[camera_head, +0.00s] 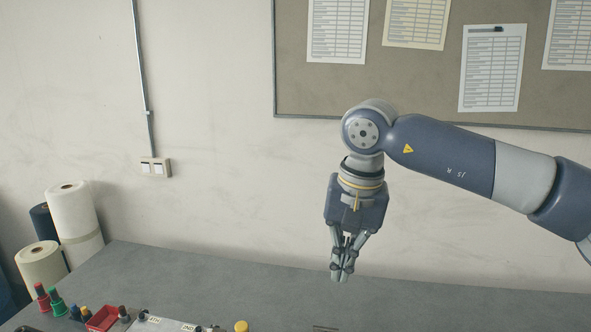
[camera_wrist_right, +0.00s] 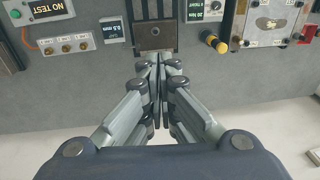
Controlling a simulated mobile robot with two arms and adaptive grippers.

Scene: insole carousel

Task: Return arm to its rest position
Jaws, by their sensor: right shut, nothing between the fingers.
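My right arm comes in from the right in the head view, and its right gripper (camera_head: 341,275) hangs pointing down above the grey table (camera_head: 200,268). Its fingers are closed together with nothing between them. In the right wrist view the right gripper (camera_wrist_right: 159,70) also shows shut and empty, over the table's far part, with its tips near a dark slotted block (camera_wrist_right: 155,38). My left gripper is in neither view.
Small items line the table's near left: a red tray (camera_head: 102,318), a green-based piece (camera_head: 57,304) and a yellow knob (camera_head: 241,326). Rolls of material (camera_head: 75,212) stand at the left by the wall. A pinboard (camera_head: 420,85) hangs behind the arm. The table's middle is clear.

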